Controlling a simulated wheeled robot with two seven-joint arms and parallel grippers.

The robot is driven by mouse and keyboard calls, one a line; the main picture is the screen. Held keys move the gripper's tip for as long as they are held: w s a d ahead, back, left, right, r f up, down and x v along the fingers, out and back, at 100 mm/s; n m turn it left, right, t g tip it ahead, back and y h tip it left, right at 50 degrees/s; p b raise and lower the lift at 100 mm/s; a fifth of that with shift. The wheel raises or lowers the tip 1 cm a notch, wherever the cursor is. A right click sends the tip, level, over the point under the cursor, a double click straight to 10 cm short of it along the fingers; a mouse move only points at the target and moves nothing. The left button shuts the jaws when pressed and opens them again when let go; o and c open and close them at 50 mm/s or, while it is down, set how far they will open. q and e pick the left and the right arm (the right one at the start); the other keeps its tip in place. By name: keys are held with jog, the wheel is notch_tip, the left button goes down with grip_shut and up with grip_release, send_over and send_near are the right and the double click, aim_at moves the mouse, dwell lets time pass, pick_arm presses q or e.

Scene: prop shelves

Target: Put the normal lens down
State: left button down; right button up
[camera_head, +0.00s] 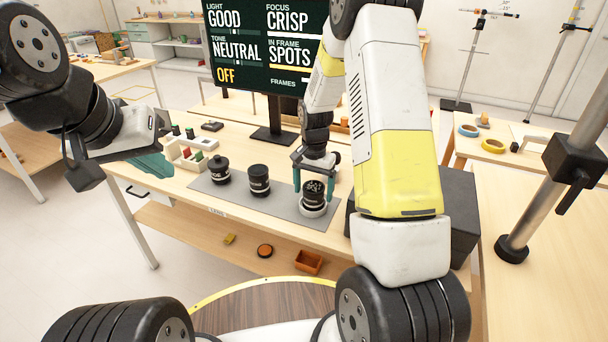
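A black lens (313,190) with white markings on its top stands upright on a pale round base at the right end of the grey mat (233,196). My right gripper (314,190) reaches down over it, with one teal finger on each side. The fingers look spread, with a slight gap beside the lens body; contact lower down is unclear. Two more black lenses, one at the left (219,172) and one in the middle (258,180), stand on the mat. No readable label tells which is the normal lens. My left gripper (152,165) is beside the table's left end, its fingers partly hidden.
A dark monitor (265,50) stands behind the mat. A metal pole (555,160) rises at the right.

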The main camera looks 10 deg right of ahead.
jog(key=shift+r, duration=0.1)
notch_tip(320, 180, up, 13)
jog(key=s+r+n+t+y, duration=0.1)
jog(key=s+r+n+t, duration=0.2)
jog(key=s+r, duration=0.85)
jog(key=s+a+r+n+t, duration=0.1)
jog(key=s+r+n, duration=0.1)
jog(key=s, duration=0.4)
jog(key=s+a+r+n+t+y, duration=0.1)
jog(key=s+r+n+t, duration=0.1)
jog(key=s, duration=0.4)
jog(key=shift+s+r+n, duration=0.15)
jog(key=shift+s+n, duration=0.15)
jog(key=shift+s, duration=0.1)
jog(key=shift+a, duration=0.1)
dwell(0.6)
